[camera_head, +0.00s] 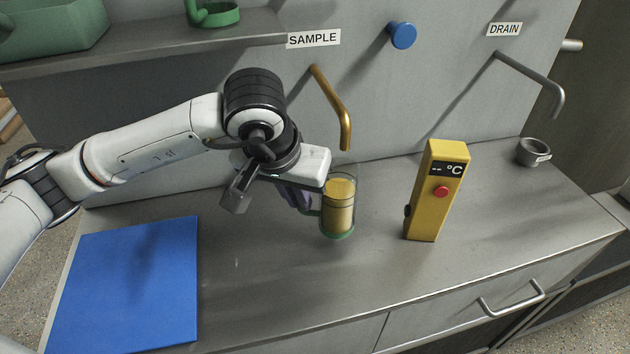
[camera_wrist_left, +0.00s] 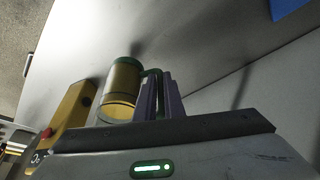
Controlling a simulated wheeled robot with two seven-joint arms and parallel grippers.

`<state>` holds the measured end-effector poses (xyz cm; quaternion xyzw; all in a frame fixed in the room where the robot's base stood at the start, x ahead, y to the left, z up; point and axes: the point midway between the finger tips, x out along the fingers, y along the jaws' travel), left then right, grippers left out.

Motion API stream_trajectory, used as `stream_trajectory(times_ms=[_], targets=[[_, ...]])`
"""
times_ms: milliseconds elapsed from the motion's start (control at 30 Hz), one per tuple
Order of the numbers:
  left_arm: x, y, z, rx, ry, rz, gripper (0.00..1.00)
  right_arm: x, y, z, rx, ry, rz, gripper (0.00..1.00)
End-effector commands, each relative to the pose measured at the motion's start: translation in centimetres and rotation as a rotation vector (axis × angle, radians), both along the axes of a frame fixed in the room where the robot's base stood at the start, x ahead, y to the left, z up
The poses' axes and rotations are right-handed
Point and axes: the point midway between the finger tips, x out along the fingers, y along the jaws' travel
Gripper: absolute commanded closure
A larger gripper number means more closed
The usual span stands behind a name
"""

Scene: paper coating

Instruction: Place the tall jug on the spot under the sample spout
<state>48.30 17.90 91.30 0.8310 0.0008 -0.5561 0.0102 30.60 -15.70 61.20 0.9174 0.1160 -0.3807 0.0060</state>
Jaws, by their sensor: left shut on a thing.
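The tall jug (camera_head: 339,212) is clear with a green base and green handle, and looks filled with something amber. It is upright in the head view, just below and in front of the brass spout (camera_head: 333,105) beside the SAMPLE label (camera_head: 313,38). My left gripper (camera_head: 304,202) is shut on the jug's handle, at the jug's left side. In the left wrist view the purple fingers (camera_wrist_left: 162,97) close on the handle beside the jug (camera_wrist_left: 121,92). I cannot tell whether the base touches the counter. No marked spot shows under the jug. My right gripper is not in view.
A yellow °C meter (camera_head: 436,195) stands on the counter right of the jug. A blue mat (camera_head: 130,285) lies at the left. A small grey cup (camera_head: 532,153) stands under the DRAIN pipe (camera_head: 530,75). A shelf (camera_head: 150,42) holds green items. The front middle counter is clear.

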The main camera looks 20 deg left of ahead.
Motion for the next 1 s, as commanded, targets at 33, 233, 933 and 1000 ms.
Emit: stream_trajectory(times_ms=[33,233,933,1000], targets=[[0.3,0.0,0.2,-0.002,0.000,0.001,1.00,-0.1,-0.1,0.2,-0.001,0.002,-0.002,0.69],[0.7,0.1,-0.4,-0.001,0.000,0.002,1.00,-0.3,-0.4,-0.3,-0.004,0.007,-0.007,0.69],[0.8,-0.3,-3.8,0.000,0.000,-0.006,0.79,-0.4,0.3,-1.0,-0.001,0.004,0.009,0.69],[0.8,-0.3,-3.8,0.000,0.000,-0.006,0.72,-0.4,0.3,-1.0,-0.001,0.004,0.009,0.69]])
